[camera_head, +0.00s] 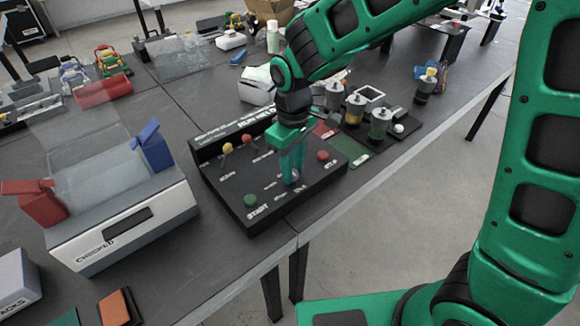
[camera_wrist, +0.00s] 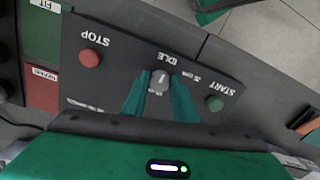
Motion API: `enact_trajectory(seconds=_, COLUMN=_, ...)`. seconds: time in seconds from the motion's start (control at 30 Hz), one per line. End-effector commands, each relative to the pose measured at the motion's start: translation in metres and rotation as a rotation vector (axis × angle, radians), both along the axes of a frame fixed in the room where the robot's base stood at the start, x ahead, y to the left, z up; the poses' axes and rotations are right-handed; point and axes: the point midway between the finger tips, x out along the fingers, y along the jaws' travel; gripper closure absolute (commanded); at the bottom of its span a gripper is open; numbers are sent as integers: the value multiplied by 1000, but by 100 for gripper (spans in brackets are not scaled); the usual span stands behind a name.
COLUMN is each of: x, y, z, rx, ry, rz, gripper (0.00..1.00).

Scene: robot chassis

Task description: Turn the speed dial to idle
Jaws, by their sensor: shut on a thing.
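The black control panel (camera_head: 232,207) stands on the table in the head view. Its grey speed dial (camera_wrist: 159,79) is between the green fingers of my gripper (camera_wrist: 160,91) in the wrist view. The fingers are shut on the dial, one on each side. The "IDLE" label (camera_wrist: 154,57) is just above the dial in that upside-down view. A pale mark shows on the dial, but its exact heading is too small to tell. In the head view my gripper (camera_head: 291,168) points down onto the panel and mostly hides the dial.
A green START button (camera_wrist: 214,103) and a red STOP button (camera_wrist: 90,58) flank the dial. Two levers with yellow (camera_head: 227,148) and red (camera_head: 247,140) knobs stand toward the panel's back. A white "CHECKED" box (camera_head: 170,207) is to the left. The table's front edge is close.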

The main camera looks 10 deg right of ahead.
Motion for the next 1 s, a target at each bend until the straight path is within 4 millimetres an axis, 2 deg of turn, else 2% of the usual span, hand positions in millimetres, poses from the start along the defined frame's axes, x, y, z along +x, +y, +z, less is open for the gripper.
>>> enact_trajectory(seconds=0.13, x=0, y=1, z=1, rx=1, ry=-1, rz=2, gripper=96)
enact_trajectory(seconds=0.17, x=0, y=1, z=1, rx=1, ry=-1, rz=2, gripper=67)
enact_trajectory(seconds=0.2, x=0, y=1, z=1, rx=1, ry=-1, rz=1, gripper=57)
enact_trajectory(seconds=0.23, x=0, y=1, z=1, rx=1, ry=-1, rz=1, gripper=55)
enact_trajectory(seconds=0.5, x=0, y=0, z=1, rx=1, ry=-1, rz=0, gripper=55)
enact_trajectory(seconds=0.63, x=1, y=1, z=8, rx=1, ry=-1, rz=0, gripper=55)
enact_trajectory(seconds=0.77, x=1, y=1, z=27, rx=3, ry=-4, rz=-1, gripper=55)
enact_trajectory(seconds=1.0, x=1, y=1, z=73, rx=4, ry=-3, rz=0, gripper=55)
